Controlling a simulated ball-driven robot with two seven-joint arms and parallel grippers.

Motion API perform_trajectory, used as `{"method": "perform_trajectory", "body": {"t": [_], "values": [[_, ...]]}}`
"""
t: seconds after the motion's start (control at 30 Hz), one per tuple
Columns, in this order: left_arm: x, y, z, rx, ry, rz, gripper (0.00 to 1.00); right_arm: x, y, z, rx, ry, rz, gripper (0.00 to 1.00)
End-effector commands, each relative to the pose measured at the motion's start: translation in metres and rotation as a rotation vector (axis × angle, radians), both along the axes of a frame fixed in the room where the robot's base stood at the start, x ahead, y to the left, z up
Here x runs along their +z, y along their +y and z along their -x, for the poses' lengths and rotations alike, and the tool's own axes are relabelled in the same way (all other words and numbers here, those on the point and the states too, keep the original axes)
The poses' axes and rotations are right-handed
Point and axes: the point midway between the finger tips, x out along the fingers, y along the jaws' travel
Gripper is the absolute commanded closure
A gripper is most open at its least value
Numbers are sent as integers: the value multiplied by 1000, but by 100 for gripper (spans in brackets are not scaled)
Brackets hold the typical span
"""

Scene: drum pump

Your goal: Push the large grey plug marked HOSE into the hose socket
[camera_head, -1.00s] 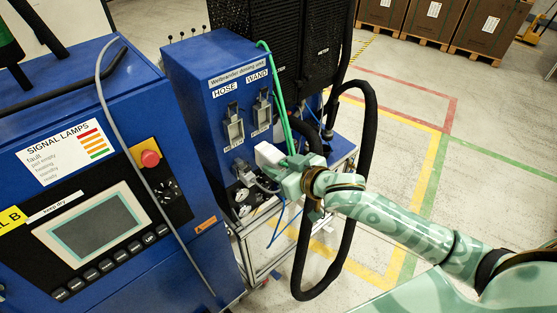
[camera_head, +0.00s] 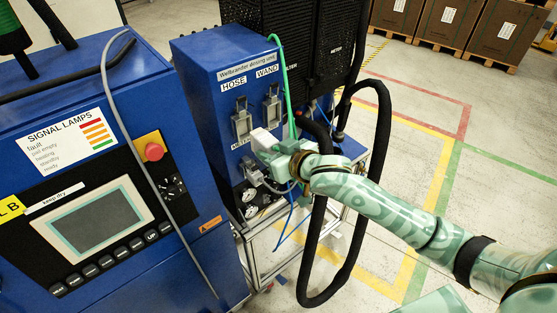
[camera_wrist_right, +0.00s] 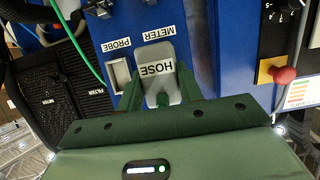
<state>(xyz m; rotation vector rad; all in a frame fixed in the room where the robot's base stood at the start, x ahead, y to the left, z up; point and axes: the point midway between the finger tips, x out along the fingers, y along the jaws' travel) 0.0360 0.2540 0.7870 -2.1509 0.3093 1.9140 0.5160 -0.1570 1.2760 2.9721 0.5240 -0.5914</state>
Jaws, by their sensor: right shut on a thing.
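In the head view the plug (camera_head: 264,140) is a pale block at the tip of my right gripper (camera_head: 276,151). The hose socket (camera_head: 241,123) is the left metal-framed socket under the HOSE label on the blue cabinet. The plug appears in front of the panel, to the right of and below this socket in the picture. Any contact cannot be told. My left gripper is not in view.
The wand socket (camera_head: 271,105) is to the right of the hose socket; it also shows in the wrist view (camera_wrist_right: 118,75). A grey connector with a cable (camera_head: 252,173) sits below the plug. A thick black hose (camera_head: 383,140) loops beside my right arm, and a green hose (camera_head: 285,75) runs down the cabinet.

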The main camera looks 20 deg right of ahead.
Motion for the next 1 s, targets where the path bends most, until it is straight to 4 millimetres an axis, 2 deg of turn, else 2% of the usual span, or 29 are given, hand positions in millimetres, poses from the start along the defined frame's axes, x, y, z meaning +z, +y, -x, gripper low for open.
{"method": "perform_trajectory", "body": {"t": [0.1,0.5,1.0], "values": [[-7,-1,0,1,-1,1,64,-1,3,-8,1,-1,-2,95],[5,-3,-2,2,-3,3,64,2,2,-7,0,-1,0,95],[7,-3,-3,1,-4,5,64,1,3,-8,0,-1,-1,95]]}}
